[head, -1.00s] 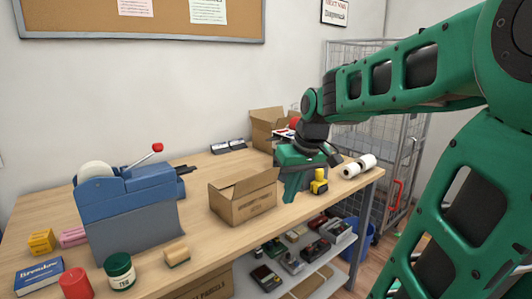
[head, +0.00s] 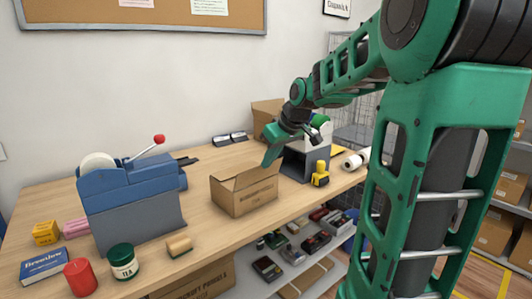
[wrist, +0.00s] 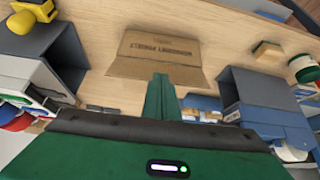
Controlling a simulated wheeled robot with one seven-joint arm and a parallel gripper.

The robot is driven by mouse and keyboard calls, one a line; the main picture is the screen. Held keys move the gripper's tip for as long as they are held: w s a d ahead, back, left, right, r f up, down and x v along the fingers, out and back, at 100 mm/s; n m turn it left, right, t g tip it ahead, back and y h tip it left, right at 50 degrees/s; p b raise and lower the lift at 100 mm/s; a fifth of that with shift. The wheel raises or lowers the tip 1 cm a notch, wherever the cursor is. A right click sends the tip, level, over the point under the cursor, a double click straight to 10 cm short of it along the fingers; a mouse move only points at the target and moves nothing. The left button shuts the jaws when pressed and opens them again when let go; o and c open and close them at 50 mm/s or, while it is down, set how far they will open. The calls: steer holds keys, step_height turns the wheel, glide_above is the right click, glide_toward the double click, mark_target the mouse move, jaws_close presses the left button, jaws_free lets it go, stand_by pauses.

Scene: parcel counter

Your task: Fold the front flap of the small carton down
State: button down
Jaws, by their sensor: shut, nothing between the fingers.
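The small carton (head: 246,198) is a brown box with dark print on its front, standing on the counter right of the tape dispenser. Its top is open in the head view, with raised cardboard at the back. In the wrist view the carton (wrist: 160,48) is upside down, with a plain band of cardboard, maybe a flap, along its lower edge. I cannot tell each flap's angle. My gripper (head: 267,161) is shut and empty, fingers pointing down near the carton's back right top edge. Its green fingers (wrist: 161,88) point at the carton in the wrist view; contact is unclear.
A blue and grey tape dispenser (head: 128,205) stands left of the carton. A wooden block (head: 179,246), a green jar (head: 121,263) and a red can (head: 80,278) are at front left. A grey holder (head: 297,163) and a yellow-black tool (head: 320,174) stand to the right.

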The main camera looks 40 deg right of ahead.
steer(key=w, duration=0.1)
steer(key=w+f, duration=0.1)
steer(key=w, duration=0.1)
steer(key=w+f, duration=0.1)
steer(key=shift+w+a, duration=0.2)
steer(key=w+f, duration=0.3)
steer(key=w, duration=0.1)
steer(key=shift+w+a+f, duration=0.25)
steer(key=shift+w+f, duration=0.1)
steer(key=shift+f, duration=0.2)
stand_by(0.4)
step_height(320, 180, up, 9)
glide_above(259, 172)
steer(key=w, duration=0.5)
steer(key=shift+w, duration=0.1)
